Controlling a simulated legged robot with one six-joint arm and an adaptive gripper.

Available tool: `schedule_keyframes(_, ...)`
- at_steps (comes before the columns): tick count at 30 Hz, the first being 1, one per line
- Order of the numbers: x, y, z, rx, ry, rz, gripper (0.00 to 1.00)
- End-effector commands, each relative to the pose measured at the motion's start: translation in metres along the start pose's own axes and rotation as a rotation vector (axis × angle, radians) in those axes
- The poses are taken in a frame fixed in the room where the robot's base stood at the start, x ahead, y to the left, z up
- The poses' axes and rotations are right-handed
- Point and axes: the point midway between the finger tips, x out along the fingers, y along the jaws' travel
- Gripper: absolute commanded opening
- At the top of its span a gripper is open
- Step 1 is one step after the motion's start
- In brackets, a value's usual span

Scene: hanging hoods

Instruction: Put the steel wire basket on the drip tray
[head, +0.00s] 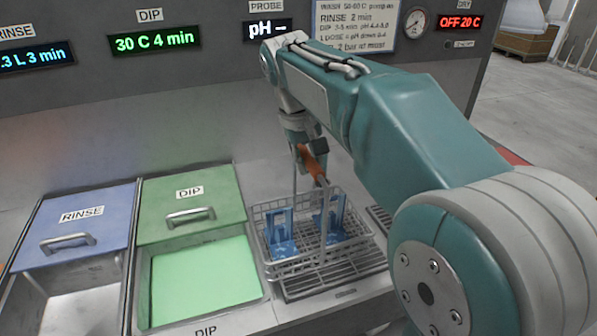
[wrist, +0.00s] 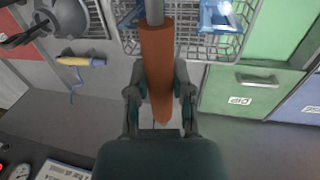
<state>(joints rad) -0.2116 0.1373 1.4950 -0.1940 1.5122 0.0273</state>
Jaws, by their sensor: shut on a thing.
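The steel wire basket (head: 268,243) holds blue parts and is upright over the slatted drip tray (head: 335,286). I cannot tell whether its bottom touches the slats or hangs slightly above them. My gripper (head: 308,158) is shut on the basket's orange-brown handle grip, above the basket. In the wrist view, my gripper (wrist: 160,95) has a finger on each side of the grip (wrist: 156,55), and part of the wire basket (wrist: 188,48) shows beyond it. My arm hides some of the area to the right.
Left of the tray, the DIP tank (head: 205,282) holds green liquid, its green lid (head: 190,205) slid back. The blue RINSE lid (head: 75,225) is farther left. A panel with displays (head: 155,40) stands behind. The wrist view shows a yellow-handled tool (wrist: 80,61) with a blue cord.

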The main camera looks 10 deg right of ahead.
Motion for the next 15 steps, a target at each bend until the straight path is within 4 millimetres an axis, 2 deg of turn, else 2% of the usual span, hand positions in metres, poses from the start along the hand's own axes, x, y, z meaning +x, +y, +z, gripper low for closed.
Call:
schedule_keyframes(5,0.018,0.025,-0.018,0.004,0.003,0.001,0.00)
schedule_keyframes(10,0.047,0.036,-0.029,0.002,0.001,0.001,0.00)
schedule_keyframes(15,0.067,0.045,-0.037,0.001,0.003,0.001,0.00)
